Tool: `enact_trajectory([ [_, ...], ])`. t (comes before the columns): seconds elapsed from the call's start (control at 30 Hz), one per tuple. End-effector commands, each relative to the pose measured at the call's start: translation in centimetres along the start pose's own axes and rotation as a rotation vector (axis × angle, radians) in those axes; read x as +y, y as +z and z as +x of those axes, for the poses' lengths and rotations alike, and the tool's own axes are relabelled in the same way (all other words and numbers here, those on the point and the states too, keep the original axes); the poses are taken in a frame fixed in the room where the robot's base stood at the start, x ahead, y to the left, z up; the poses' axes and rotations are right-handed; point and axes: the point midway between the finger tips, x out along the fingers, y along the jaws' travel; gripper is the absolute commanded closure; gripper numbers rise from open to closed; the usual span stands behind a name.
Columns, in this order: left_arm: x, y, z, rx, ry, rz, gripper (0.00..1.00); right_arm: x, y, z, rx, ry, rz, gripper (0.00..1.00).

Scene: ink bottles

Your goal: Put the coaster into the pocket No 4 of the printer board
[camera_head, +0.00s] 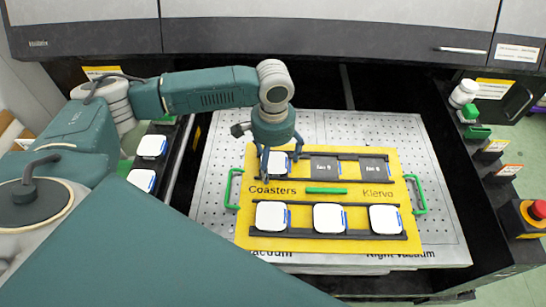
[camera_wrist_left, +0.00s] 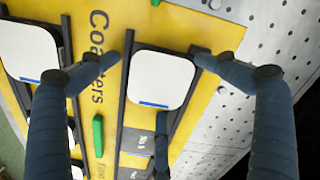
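The yellow printer board (camera_head: 300,241) lies on a perforated plate. A white coaster (camera_head: 278,160) with a blue edge mark lies at the left pocket of its far row, between black rails; it also shows in the left wrist view (camera_wrist_left: 160,76). My left gripper (camera_head: 280,166) is directly over this coaster. Its fingers (camera_wrist_left: 158,58) are spread around the coaster's sides and look open. The coaster covers any pocket number there. The other two far-row pockets are empty and dark, with small numbers hard to read (camera_head: 325,167). My right gripper is out of view.
Three coasters (camera_head: 328,217) fill the near row. More coasters (camera_head: 152,146) lie on a dark rack at left. Green handles (camera_head: 232,188) flank the board. Bottles (camera_head: 464,93) and a red button (camera_head: 538,210) are at right. The printer housing stands behind.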

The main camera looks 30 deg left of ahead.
Motion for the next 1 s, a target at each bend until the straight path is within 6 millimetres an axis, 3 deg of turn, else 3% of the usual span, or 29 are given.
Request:
enact_trajectory([
  [0.6, 0.0, 0.1, -0.3, -0.002, 0.002, -0.002, 0.17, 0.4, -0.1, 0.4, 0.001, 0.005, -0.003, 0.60],
  [0.77, 0.0, -0.1, -3.0, 0.003, 0.002, -0.001, 0.17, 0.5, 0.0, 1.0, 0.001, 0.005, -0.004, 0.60],
  [1.0, 0.0, -0.2, -8.6, 0.006, 0.001, 0.000, 0.17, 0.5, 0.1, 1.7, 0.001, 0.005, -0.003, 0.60],
])
